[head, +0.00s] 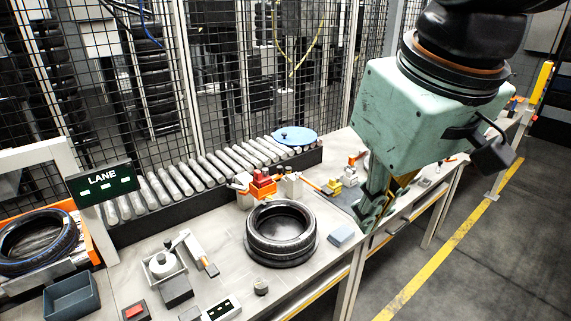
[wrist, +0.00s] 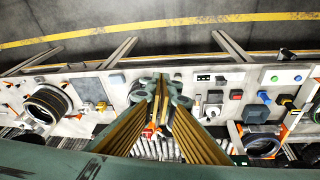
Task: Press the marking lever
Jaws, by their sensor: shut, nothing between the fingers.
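I cannot tell for certain which control is the marking lever. An orange-red device (head: 263,187) with small posts stands behind the tyre (head: 283,233) on the bench. A device with a round white top (head: 162,263) and a pale arm-like part (head: 201,253) stands at the front left; its white top also shows in the wrist view (wrist: 196,101). My gripper (head: 366,222) is shut and empty, pointing down at the right of the tyre, beyond the blue-grey block (head: 340,236). In the wrist view my gripper (wrist: 160,82) hides the bench middle.
Rollers (head: 205,170) run along the back before the mesh fence. A blue disc (head: 294,136) lies at their right end. At left are a LANE sign (head: 103,183), a second tyre (head: 38,237), a blue-grey bin (head: 72,299) and a red button (head: 134,310). A yellow item (head: 349,177) stands near my gripper.

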